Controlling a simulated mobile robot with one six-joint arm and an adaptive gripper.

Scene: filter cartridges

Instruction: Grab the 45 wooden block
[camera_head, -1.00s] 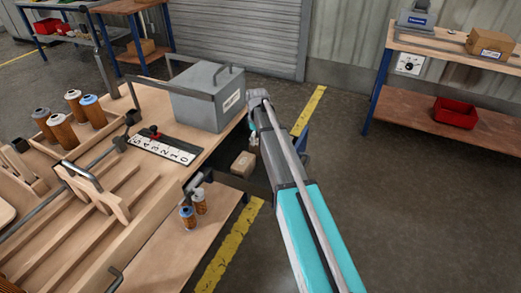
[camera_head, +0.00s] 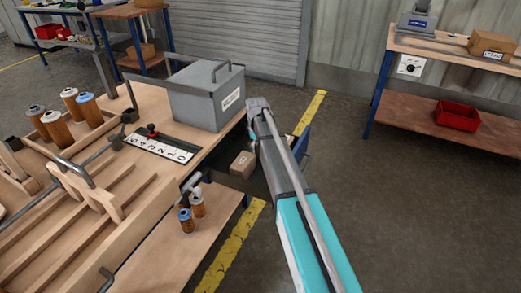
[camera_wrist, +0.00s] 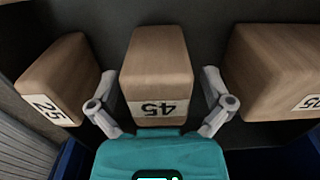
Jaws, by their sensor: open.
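The wooden block marked 45 (camera_wrist: 156,65) is in the middle of the wrist view, its label upside down and facing my gripper. My gripper (camera_wrist: 158,108) is open, with one finger on each side of the block's near end. I cannot tell whether the fingers touch it. In the head view a block (camera_head: 243,164) shows beside my arm below the table edge; its number is too small to read. My gripper's fingers are hidden behind my arm in the head view.
A block marked 25 (camera_wrist: 60,80) lies to the left and another labelled block (camera_wrist: 280,70) to the right, both close to the fingers. The workbench (camera_head: 200,155) holds a grey box (camera_head: 205,98) and several cartridges. A yellow line (camera_head: 232,245) crosses the floor.

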